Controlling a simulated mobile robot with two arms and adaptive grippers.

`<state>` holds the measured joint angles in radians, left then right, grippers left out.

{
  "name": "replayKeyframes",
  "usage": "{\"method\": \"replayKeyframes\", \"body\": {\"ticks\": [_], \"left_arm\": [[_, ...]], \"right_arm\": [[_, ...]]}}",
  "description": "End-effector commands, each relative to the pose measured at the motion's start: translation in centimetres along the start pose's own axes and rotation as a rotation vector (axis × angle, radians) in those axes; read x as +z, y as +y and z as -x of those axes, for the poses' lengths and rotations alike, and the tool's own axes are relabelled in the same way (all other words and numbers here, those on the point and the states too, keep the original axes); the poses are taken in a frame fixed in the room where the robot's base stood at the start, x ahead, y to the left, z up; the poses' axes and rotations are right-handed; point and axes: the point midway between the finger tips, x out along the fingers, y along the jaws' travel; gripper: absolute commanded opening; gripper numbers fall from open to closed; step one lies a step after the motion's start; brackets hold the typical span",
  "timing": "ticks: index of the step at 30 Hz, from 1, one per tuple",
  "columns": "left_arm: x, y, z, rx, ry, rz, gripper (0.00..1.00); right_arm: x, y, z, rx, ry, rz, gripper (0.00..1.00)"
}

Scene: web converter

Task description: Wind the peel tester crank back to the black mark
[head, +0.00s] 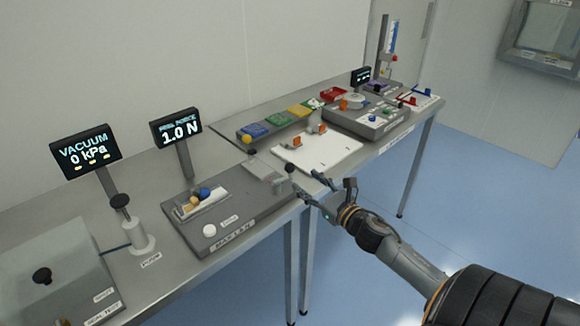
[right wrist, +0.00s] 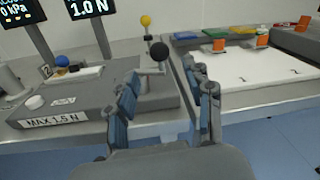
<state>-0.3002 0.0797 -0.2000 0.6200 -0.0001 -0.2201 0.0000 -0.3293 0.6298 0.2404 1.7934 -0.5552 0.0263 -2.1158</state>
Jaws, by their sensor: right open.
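The peel tester is a grey base (head: 240,222) labelled MAX 1.5 N, which also shows in the right wrist view (right wrist: 100,98). Its display (head: 177,129) reads 1.0 N. The crank's dark round knob (head: 290,168) stands at the base's right end. In the right wrist view the knob (right wrist: 159,51) appears between and beyond my fingers. My right gripper (head: 307,183) is open and empty, just right of the knob, and shows in its own view too (right wrist: 163,88). I cannot make out the black mark. My left gripper is out of view.
A white board (head: 318,155) with orange clips lies right of the tester. A yellow ball (head: 246,138) and coloured blocks stand behind. The vacuum display (head: 86,153) and a seal test box (head: 60,280) are at left. Open floor lies in front.

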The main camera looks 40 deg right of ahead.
Motion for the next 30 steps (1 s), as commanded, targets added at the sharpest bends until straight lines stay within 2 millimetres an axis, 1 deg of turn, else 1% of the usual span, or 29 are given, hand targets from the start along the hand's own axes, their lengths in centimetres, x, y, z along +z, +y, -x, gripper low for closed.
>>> {"method": "replayKeyframes", "body": {"ticks": [1,9,15,21,28,29,30], "left_arm": [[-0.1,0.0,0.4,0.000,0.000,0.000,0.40],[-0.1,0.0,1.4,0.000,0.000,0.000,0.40],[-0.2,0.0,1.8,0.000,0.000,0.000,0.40],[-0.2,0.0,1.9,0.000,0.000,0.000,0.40],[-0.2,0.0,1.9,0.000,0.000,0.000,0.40],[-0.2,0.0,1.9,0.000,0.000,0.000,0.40],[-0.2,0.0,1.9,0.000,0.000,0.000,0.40]], "right_arm": [[0.4,-0.1,-1.1,-0.001,-0.003,-0.002,0.52],[0.3,-0.1,-5.6,-0.001,-0.002,-0.003,0.52],[0.1,0.0,-7.8,-0.001,0.000,-0.005,0.52],[0.0,0.0,-8.6,0.000,0.000,-0.003,0.52],[-0.1,0.0,-8.6,0.000,0.001,-0.003,0.52],[-0.1,0.0,-8.6,0.000,0.001,-0.003,0.48],[-0.1,0.0,-8.6,0.000,0.001,-0.003,0.39]]}}
